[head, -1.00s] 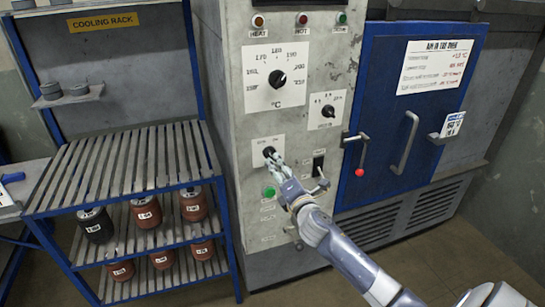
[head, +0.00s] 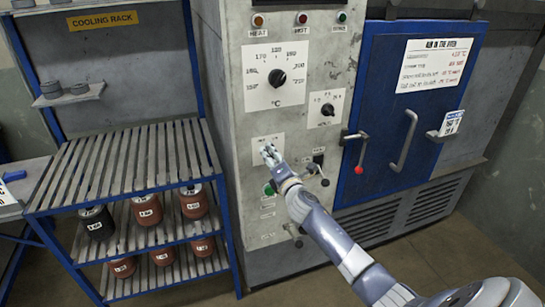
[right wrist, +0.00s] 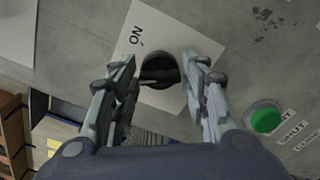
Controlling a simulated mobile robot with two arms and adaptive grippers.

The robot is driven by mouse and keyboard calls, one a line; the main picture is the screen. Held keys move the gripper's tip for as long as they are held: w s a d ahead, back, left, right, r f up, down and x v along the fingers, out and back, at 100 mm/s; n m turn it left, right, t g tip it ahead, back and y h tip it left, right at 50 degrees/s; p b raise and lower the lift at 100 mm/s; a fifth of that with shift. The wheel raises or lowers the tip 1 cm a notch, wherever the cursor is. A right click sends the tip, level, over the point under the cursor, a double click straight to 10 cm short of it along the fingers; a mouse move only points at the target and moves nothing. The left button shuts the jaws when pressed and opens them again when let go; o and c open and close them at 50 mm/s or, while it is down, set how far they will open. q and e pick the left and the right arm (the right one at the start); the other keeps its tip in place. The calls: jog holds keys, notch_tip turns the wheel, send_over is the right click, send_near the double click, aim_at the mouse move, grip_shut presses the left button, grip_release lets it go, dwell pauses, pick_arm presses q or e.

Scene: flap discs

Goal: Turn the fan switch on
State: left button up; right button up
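A black rotary knob (right wrist: 160,70) sits on a white plate (right wrist: 190,28) marked ON, seen close up in the right wrist view. I take it as the fan switch, though no fan label is readable. My right gripper (right wrist: 160,62) has one finger on each side of the knob, with narrow gaps; contact cannot be told. In the head view my right gripper (head: 267,149) is at the same white plate (head: 258,143) on the grey oven panel and covers the knob. My left gripper is not in view.
A green button (right wrist: 265,120) lies just beside the plate. A black switch (head: 318,158), a door handle with a red ball (head: 359,169) and two dials above, the larger one (head: 277,78), are nearby. The cooling rack (head: 125,160) stands left.

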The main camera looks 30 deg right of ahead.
jog(key=c, duration=0.4)
jog(key=shift+m, duration=0.3)
jog(key=m, duration=0.5)
jog(key=shift+b, duration=0.35)
jog(key=m, duration=0.6)
jog(key=shift+m, duration=0.4)
jog(key=shift+f, duration=0.1)
jog(key=o, duration=1)
jog(key=shift+o, duration=0.2)
